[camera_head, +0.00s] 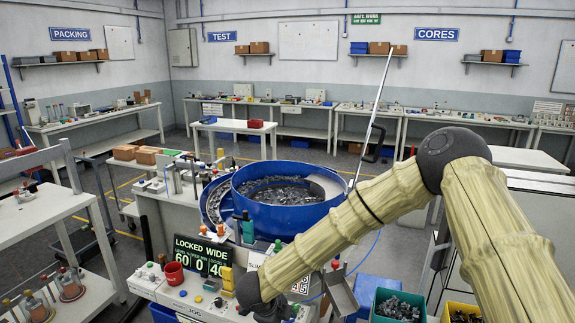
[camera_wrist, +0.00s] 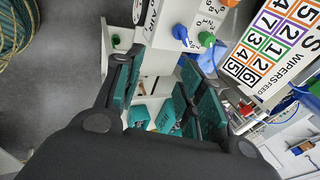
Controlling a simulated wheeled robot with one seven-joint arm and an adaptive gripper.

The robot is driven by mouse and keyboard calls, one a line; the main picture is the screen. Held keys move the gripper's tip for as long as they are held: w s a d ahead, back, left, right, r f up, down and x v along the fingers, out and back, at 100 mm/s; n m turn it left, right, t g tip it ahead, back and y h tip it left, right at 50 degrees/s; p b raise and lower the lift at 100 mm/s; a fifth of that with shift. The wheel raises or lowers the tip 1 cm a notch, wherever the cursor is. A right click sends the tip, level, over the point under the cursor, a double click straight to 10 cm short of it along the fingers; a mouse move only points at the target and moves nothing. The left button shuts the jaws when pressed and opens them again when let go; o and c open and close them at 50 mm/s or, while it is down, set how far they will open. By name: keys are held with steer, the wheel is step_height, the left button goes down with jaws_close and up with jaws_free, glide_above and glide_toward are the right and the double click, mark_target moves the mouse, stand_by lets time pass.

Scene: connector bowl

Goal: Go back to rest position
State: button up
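My gripper (camera_wrist: 160,80) is open in the wrist view, its two teal-padded fingers spread apart with nothing held between them. It hangs over the equipment beside a control panel. In the head view my arm reaches from the lower right to the bottom middle, and the gripper's fingers cannot be made out there. The blue feeder bowl (camera_head: 248,206) stands in the middle of the head view and holds many small grey parts (camera_head: 280,190). It is behind my forearm and apart from it.
A panel with a blue knob (camera_wrist: 180,32) and a numbered label board (camera_wrist: 268,52) lies close to my fingers. A green bin (camera_head: 383,296) sits below my arm. Open floor (camera_head: 407,235) shows beyond it.

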steer(key=s+d+f+n+b, duration=0.2)
steer(key=s+d+f+n, duration=0.25)
steer(key=f, duration=0.35)
steer(key=s+d+f+n+y+b, duration=0.1)
steer(key=s+d+f+n, duration=0.35)
steer(key=f, duration=0.35)
steer(key=s+d+f+n+b, duration=0.2)
steer(key=s+d+f+n, duration=0.15)
steer(key=s+f, duration=0.3)
steer(key=s+d+f+n+g+b, duration=0.1)
steer(key=s+d+f+n, duration=0.1)
steer(key=s, duration=0.5)
steer(key=s+d+f+n+g+y+b, duration=0.1)
steer(key=s+d+f+n+b, duration=0.1)
steer(key=s, duration=0.6)
steer(key=s+d+f+n+g+y+b, duration=0.1)
steer(key=s+d+f+n+g, duration=0.1)
steer(key=s+d+f+n, duration=0.2)
steer(key=s+d+n, duration=0.1)
steer(key=s+d, duration=0.2)
steer(key=s, duration=0.1)
steer(key=shift+d+f, duration=0.2)
